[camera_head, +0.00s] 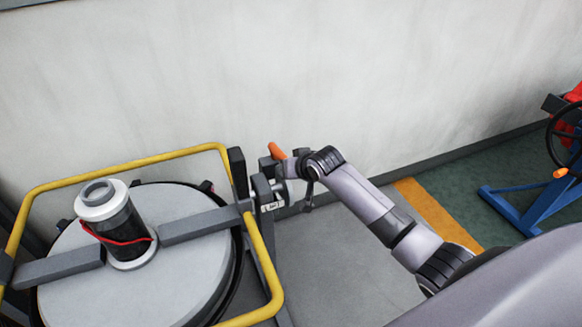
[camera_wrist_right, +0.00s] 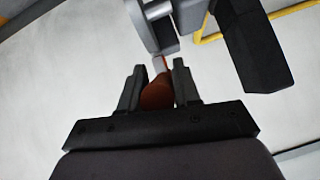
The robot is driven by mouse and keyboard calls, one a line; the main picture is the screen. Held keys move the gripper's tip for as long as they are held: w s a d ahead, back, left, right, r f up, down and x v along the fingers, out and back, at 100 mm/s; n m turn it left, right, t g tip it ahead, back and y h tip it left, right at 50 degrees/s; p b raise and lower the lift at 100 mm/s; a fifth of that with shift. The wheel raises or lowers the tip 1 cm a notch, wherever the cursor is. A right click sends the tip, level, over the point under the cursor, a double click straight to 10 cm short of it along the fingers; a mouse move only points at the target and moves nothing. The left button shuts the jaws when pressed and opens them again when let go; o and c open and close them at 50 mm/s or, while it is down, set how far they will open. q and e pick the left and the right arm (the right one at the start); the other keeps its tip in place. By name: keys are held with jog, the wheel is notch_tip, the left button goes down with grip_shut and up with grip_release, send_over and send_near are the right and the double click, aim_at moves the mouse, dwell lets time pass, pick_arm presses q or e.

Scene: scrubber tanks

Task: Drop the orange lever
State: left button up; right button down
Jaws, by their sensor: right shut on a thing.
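The orange lever (camera_head: 277,151) sticks up beside the dark bracket at the right end of the tank's crossbar in the head view. In the right wrist view the orange lever (camera_wrist_right: 157,94) lies between the two dark fingers of my right gripper (camera_wrist_right: 156,88). The right gripper is shut on it. The lever's far end runs toward a grey metal fitting (camera_wrist_right: 160,25). In the head view my right gripper (camera_head: 284,165) is at the lever, partly hidden by the wrist. My left gripper is not in view.
A round grey tank (camera_head: 190,271) with a white-and-black cylinder (camera_head: 115,228) stands at left inside a yellow rail (camera_head: 130,165). A pale wall (camera_head: 290,70) is close behind. A blue stand (camera_head: 520,205) is at far right. Grey floor (camera_head: 350,270) is clear between.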

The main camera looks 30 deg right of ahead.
jog(key=shift+s+f+t+b, duration=0.3)
jog(key=shift+f+t+b, duration=0.45)
jog(key=shift+f, duration=0.2)
jog(key=shift+s+f+t+b, duration=0.3)
jog(key=shift+f+t+b, duration=0.45)
jog(key=shift+f, duration=0.15)
jog(key=c, duration=0.9)
grip_release()
jog(key=shift+f, duration=0.1)
jog(key=shift+p+v, duration=0.7)
jog(key=shift+v, duration=2.9)
jog(key=s+a+f+n+p, duration=0.1)
jog(key=s+a+f, duration=0.1)
jog(key=s, duration=0.6)
jog(key=s+a+f+n+g+y+p, duration=0.1)
jog(key=s+a+f+n, duration=0.1)
jog(key=s, duration=0.6)
jog(key=s+a+f+n+g+p, duration=0.1)
jog(key=s+a+f, duration=0.2)
jog(key=s, duration=0.6)
jog(key=shift+a+f+n+y, duration=0.2)
jog(key=shift+f+n+y, duration=0.1)
jog(key=shift+f, duration=0.9)
